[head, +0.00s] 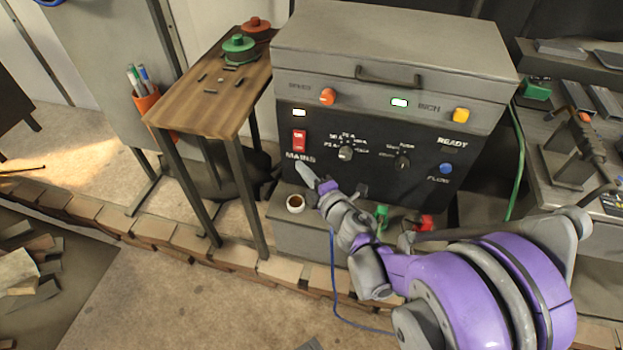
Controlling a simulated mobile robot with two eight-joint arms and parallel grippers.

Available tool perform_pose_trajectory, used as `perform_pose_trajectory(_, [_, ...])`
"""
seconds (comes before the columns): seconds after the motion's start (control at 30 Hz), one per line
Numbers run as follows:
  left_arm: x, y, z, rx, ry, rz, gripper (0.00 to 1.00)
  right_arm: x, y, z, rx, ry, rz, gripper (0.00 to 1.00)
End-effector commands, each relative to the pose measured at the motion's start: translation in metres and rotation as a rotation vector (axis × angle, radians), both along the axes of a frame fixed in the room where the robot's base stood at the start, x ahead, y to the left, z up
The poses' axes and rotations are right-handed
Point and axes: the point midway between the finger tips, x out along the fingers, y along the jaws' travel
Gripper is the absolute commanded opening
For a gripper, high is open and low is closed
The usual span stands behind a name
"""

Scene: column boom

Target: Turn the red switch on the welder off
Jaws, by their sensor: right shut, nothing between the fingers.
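The welder (385,110) is a large grey box with a black front panel, standing in the middle of the head view. Its red switch (299,141) is at the left of the panel, above the word MAINS, with small white lettering near its top that is hard to read. A small white light (299,113) glows above it. My right gripper (306,173) is shut and empty, its fingertips just below the switch near the MAINS label and apparently apart from the switch. My left gripper is out of view.
A narrow wooden table (215,95) with green and red round pieces stands left of the welder. A grey bench (575,170) with metal parts is at the right.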

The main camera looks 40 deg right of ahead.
Motion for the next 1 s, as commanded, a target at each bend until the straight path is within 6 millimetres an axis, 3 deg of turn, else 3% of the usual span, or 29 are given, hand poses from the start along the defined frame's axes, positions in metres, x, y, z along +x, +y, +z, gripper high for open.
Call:
perform_pose_trajectory(0.13, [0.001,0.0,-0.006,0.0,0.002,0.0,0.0,0.032,-0.001,-0.005,0.001,0.001,0.002,0.0])
perform_pose_trajectory(0.3, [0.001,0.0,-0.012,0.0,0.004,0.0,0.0,0.049,-0.021,-0.01,-0.001,0.0,-0.003,0.0])
perform_pose_trajectory(1.0, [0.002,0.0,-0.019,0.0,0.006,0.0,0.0,0.064,-0.038,-0.017,0.0,0.0,0.0,0.0])
